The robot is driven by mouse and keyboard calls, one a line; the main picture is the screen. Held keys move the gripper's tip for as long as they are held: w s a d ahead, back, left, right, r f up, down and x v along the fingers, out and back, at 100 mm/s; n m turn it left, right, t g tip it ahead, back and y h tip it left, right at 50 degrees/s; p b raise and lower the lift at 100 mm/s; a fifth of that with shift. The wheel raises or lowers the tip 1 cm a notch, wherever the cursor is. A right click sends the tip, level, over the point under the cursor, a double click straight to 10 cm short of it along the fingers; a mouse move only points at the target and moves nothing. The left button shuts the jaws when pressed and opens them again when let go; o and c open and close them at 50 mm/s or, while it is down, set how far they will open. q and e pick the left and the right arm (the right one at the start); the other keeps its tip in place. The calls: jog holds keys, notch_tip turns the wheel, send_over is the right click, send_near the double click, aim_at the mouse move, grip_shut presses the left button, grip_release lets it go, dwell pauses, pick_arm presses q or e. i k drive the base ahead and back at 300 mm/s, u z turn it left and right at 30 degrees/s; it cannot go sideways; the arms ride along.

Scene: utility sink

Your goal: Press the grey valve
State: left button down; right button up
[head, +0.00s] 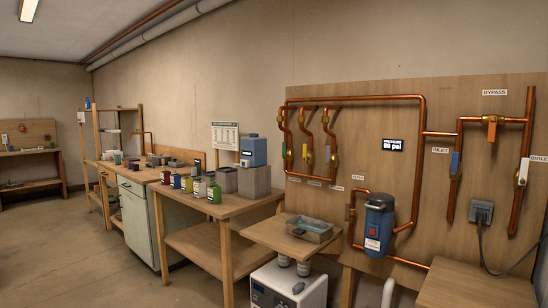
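Copper pipes with several coloured valve handles run across a wooden board (400,200) on the right. The handle at the outlet pipe (523,171) looks pale grey or white and hangs upright. A small blue-grey handle (328,153) sits on the rightmost of three short pipes; its exact colour is hard to tell. Beside it are an orange handle (306,153) and a green handle (286,151). The inlet handle (455,164) is blue and the bypass handle (491,130) is orange. Neither of my grippers is in view.
A blue filter canister (378,225) and a small black display (393,145) are on the board. A grey socket (481,212) has a hanging cable. A small table with a grey tray (309,228) and a low wooden top (475,287) stand in front.

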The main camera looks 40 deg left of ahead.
aim_at(328, 160)
jog(key=u, duration=0.4)
jog(key=k, duration=0.9)
jog(key=u, duration=1)
jog(key=i, duration=2.4)
jog(key=z, duration=1.35)
jog(key=i, duration=0.55)
jog(key=z, duration=0.6)
